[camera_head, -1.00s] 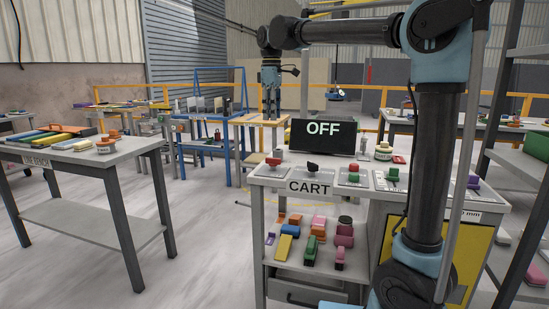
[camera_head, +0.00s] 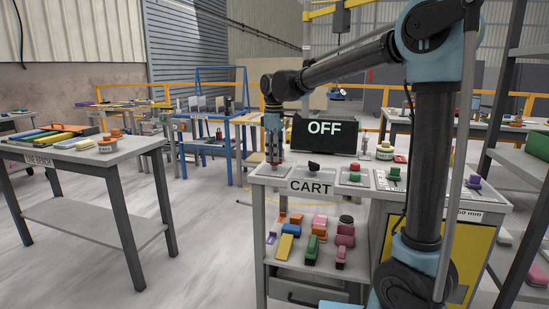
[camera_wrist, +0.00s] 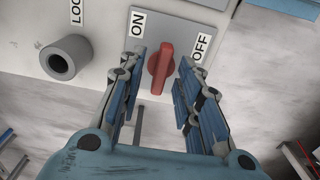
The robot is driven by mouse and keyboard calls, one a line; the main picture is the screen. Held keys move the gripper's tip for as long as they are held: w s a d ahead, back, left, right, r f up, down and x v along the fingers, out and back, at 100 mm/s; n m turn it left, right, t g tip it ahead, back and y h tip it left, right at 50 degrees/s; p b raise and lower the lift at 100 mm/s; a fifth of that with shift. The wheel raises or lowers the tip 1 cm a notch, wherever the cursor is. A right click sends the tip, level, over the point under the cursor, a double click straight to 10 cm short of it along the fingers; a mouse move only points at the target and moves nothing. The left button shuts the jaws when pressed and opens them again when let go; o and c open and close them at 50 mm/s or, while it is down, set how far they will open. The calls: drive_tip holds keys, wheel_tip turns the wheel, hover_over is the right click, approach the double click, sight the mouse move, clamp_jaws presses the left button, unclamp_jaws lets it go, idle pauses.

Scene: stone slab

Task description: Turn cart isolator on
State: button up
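The cart (camera_head: 262,210), marked CART, stands at centre right with a row of controls on its top. In the wrist view, a red rotary handle (camera_wrist: 160,72) sits on a grey plate between an ON label (camera_wrist: 138,23) and an OFF label (camera_wrist: 202,46). The handle is close to upright in that picture, slightly tilted. My gripper (camera_wrist: 160,60) is open, with one finger on each side of the handle and gaps showing. In the head view my gripper (camera_head: 273,155) is low over the cart's left control and partly hides it. A dark display (camera_head: 323,132) behind reads OFF.
Beside the gripper on the cart top are a black knob (camera_head: 314,166), a red and green control (camera_head: 354,173) and a green one (camera_head: 394,174). In the wrist view a grey cylinder (camera_wrist: 67,58) stands left of the plate. A grey bench (camera_head: 90,150) is at left.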

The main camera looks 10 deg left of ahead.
drive_tip(key=shift+f, duration=0.55)
clamp_jaws()
